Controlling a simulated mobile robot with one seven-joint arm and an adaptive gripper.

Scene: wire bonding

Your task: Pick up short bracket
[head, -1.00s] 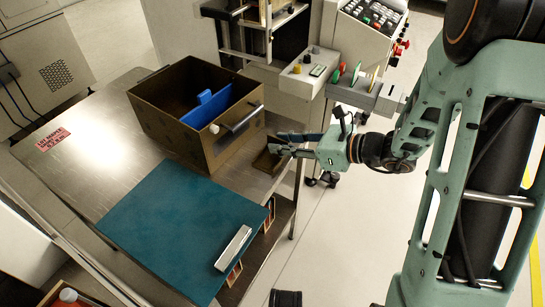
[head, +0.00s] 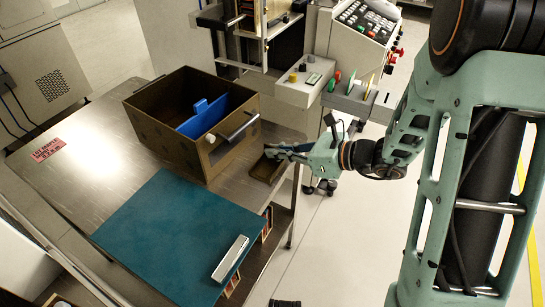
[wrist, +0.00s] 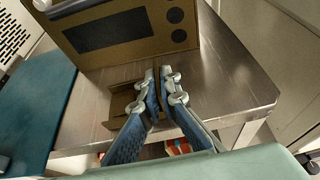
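The short bracket (head: 266,170), a brown angled piece, sits at the table's right edge beside the big brown box. In the wrist view its flat part (wrist: 122,103) lies left of the fingers, and an upright brown wall stands between them. My gripper (head: 283,152) reaches in from the right at table height. In the wrist view its two blue-padded fingers (wrist: 160,80) are close together on both sides of that wall, and appear shut on it. The fingers hide part of the bracket.
The brown box (head: 228,162) with a blue divider (head: 205,118) stands just behind the bracket. A teal mat (head: 165,235) with a pale bar (head: 230,259) lies at the table's front. Bare metal table (head: 95,140) shows at left. A machine with controls (head: 305,80) stands behind.

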